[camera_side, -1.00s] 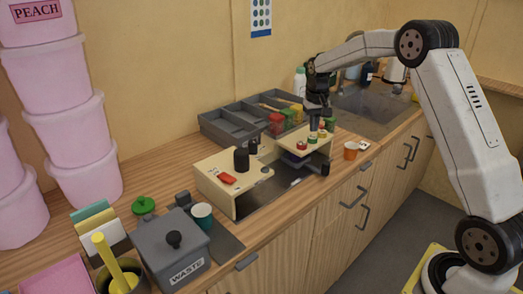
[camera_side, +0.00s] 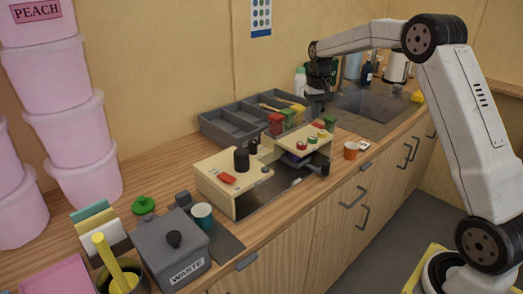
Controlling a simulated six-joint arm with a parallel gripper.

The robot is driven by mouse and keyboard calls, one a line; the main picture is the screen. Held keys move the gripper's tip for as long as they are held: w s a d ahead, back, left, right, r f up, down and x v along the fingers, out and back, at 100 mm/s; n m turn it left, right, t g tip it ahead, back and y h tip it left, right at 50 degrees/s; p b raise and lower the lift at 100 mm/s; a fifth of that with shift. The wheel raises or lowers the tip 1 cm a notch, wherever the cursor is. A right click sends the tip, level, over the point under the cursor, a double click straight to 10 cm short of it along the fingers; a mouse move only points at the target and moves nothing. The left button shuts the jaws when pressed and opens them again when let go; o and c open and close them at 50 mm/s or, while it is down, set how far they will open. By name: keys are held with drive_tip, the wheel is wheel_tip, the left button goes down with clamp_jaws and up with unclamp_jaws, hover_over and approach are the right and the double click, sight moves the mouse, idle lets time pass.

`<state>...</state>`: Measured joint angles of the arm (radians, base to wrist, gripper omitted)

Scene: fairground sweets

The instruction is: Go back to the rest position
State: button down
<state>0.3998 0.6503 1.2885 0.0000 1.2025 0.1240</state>
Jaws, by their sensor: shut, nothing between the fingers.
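My gripper (camera_side: 320,98) hangs in the air at the back of the counter, above the right end of the grey divided tray (camera_side: 222,133). It is small and dark in this view; its fingers are shut with nothing between them. A wooden machine (camera_side: 213,173) stands below and to the left, with a black knob (camera_side: 241,159) and a red switch (camera_side: 227,178) on top. Its right shelf (camera_side: 298,137) carries red, yellow and green buttons. My gripper is clear of the machine.
A sink (camera_side: 375,105) lies to the right. An orange cup (camera_side: 351,150) stands near the front edge. A white bottle (camera_side: 300,82) stands by the wall. A grey waste bin (camera_side: 168,250), teal cup (camera_side: 202,215) and stacked pink tubs (camera_side: 75,130) are at the left.

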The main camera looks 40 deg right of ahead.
drive_tip(key=shift+r, duration=0.3)
drive_tip(key=shift+s+a+f, duration=0.15)
drive_tip(key=shift+a, duration=0.35)
drive_tip(key=s+a+f+n+t, duration=0.1)
drive_tip(key=s+a+f+n, duration=0.2)
drive_tip(key=s+a, duration=0.7)
drive_tip(key=s+a+f+n+t, duration=0.1)
drive_tip(key=s+a+f+n, duration=0.2)
drive_tip(key=s+a+f, duration=0.3)
drive_tip(key=s+a, duration=0.4)
drive_tip(key=s, duration=0.1)
drive_tip(key=shift+s+t, duration=0.3)
drive_tip(key=shift+s, duration=0.1)
